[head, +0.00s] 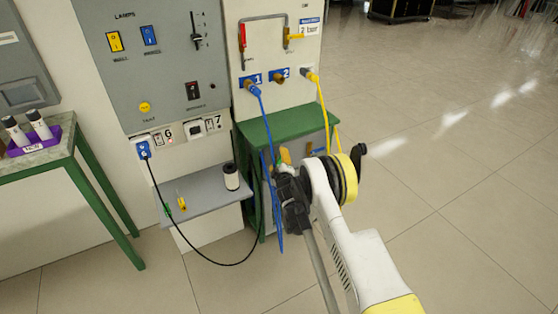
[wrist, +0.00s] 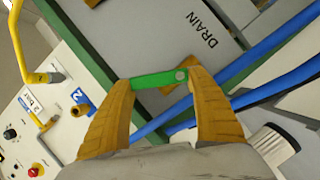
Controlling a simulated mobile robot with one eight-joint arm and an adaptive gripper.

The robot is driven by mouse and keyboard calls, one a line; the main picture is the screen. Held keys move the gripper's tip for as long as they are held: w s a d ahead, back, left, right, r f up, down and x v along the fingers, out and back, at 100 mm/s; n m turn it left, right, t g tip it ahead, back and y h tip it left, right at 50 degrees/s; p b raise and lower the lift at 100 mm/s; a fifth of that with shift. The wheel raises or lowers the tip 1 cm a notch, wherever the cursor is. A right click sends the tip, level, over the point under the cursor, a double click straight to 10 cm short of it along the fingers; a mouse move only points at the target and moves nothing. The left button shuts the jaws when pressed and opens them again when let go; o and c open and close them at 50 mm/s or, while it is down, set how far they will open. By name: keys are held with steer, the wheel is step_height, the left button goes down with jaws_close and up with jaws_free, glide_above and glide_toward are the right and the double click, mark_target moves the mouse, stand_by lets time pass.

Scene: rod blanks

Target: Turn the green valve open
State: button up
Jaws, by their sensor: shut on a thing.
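The green valve handle (wrist: 158,80) is a short flat bar with a grey round screw at its right end in the wrist view. It lies crosswise below the word DRAIN on a grey panel (wrist: 225,45). My gripper (wrist: 166,78) has its two orange-brown fingers at the two ends of the bar, shut on it. In the head view my gripper (head: 285,158) is low in front of the green stand, and the green handle is hidden there. A brass-coloured part shows behind the bar in the wrist view.
Blue hoses (wrist: 255,65) run close to the right finger; one hangs from port 1 (head: 258,92) in the head view. A yellow hose (head: 323,108) hangs beside the green stand (head: 265,131). A grey shelf (head: 204,196) holds a canister (head: 231,176). The floor at right is clear.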

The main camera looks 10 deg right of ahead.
stand_by(0.4)
steer(key=o, duration=1.2)
